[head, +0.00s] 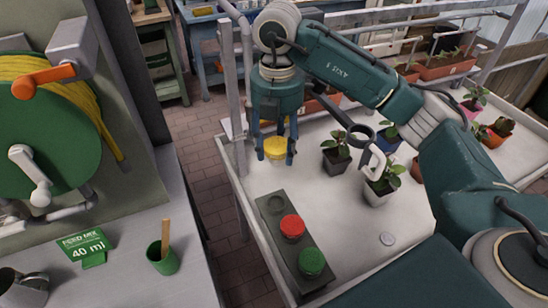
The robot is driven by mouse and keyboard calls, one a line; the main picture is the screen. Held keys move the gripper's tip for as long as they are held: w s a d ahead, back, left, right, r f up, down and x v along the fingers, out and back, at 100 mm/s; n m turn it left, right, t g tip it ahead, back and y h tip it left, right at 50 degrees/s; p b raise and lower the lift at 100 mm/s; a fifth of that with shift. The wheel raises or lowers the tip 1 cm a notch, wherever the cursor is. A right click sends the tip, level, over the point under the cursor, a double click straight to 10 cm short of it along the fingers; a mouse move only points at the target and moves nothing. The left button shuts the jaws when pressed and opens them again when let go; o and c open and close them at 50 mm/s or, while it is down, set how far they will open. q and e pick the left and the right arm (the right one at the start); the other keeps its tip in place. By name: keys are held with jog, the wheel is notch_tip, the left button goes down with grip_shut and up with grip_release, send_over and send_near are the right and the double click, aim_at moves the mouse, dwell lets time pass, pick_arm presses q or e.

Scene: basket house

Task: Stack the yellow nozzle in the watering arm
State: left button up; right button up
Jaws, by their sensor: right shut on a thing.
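My right gripper (275,153) hangs pointing down over the near left part of the white plant table and is shut on the yellow nozzle (274,149). The nozzle is held between the two fingers, above the table. A dark bar ending in a ring (360,136) reaches out over the table to the right of the gripper; it looks like the watering arm. A white curved hook (375,161) shows just below the ring. My left gripper is out of view.
A dark grey holder (282,240) below the gripper has an empty-looking far slot, a red nozzle (292,226) and a green nozzle (312,262). Potted plants (336,156) stand under and around the ring. A metal post (230,85) rises at the table's left edge.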

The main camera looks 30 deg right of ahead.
aim_at(275, 158)
jog(key=shift+r, duration=0.5)
jog(key=n, duration=0.4)
jog(key=s+n, duration=0.1)
jog(key=n, duration=0.1)
jog(key=shift+a+f, duration=0.25)
jog(key=shift+a, duration=0.15)
jog(key=n, duration=0.2)
jog(key=s+n, duration=0.1)
jog(key=n, duration=0.1)
jog(key=a+n, duration=0.1)
jog(key=n, duration=0.2)
jog(key=shift+s+f, duration=0.25)
jog(key=shift+f, duration=0.1)
jog(key=s+a+f+m, duration=0.1)
jog(key=s+m, duration=0.4)
jog(key=m, duration=1.2)
jog(key=s+a+f+m, duration=0.2)
jog(key=s+m, duration=0.3)
jog(key=m, duration=1.2)
jog(key=shift+a+f+m, duration=0.3)
jog(key=shift+f+m, duration=0.05)
jog(key=shift+m, duration=0.05)
